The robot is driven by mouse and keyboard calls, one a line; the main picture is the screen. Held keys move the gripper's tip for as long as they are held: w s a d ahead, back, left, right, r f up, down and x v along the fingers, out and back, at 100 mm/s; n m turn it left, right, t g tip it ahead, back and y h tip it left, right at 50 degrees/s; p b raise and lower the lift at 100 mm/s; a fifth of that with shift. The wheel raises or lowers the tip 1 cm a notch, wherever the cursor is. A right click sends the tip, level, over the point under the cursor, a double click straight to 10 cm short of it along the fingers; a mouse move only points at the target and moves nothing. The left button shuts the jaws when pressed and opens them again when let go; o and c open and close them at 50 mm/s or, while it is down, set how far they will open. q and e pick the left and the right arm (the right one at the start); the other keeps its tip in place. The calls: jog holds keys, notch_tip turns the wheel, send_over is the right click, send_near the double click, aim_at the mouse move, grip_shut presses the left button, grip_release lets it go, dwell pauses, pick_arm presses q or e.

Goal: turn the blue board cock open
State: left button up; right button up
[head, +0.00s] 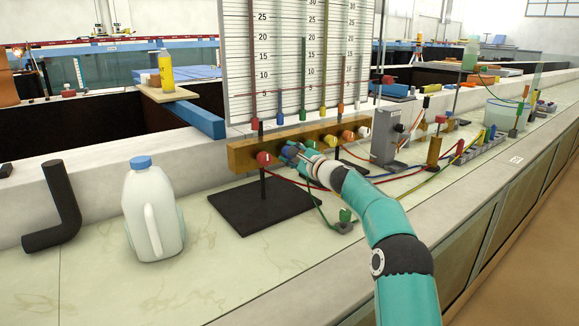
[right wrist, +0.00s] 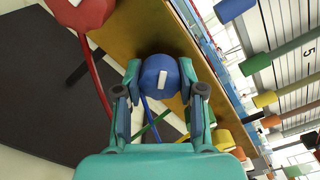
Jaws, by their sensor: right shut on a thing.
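The blue board cock (right wrist: 157,68) is a round blue knob with a short white mark, on the wooden manifold bar (head: 243,157). In the right wrist view it sits between my two fingertips, and its white mark runs roughly up and down the picture. My right gripper (head: 292,152) is shut on it. In the head view the gripper and wrist hide most of the blue cock. My left gripper is in neither view.
A red cock (head: 263,158) sits just left of the blue one, with green, yellow, orange and white cocks to the right. The ruled gauge board (head: 238,60) rises behind. A black base plate (head: 240,212) lies below. A white jug (head: 152,215) stands left.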

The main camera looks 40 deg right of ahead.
jog(key=n+b, duration=0.1)
jog(key=n, duration=0.1)
jog(key=n+b, duration=0.2)
jog(key=shift+w+a+f+n, duration=0.1)
jog(key=shift+a+f+n, duration=0.05)
jog(key=shift+f+n, duration=0.25)
jog(key=shift+n+b, duration=1.3)
jog(key=shift+n, duration=1)
jog(key=o, duration=1.1)
jog(key=shift+r, duration=0.1)
jog(key=shift+o, duration=0.2)
jog(key=shift+r, duration=0.1)
jog(key=shift+r, duration=0.1)
jog(key=shift+s+r, duration=0.1)
jog(key=shift+s, duration=0.4)
jog(key=s+a, duration=0.1)
jog(key=s, duration=1)
jog(key=shift+a+f, duration=0.15)
jog(key=shift+f, duration=0.05)
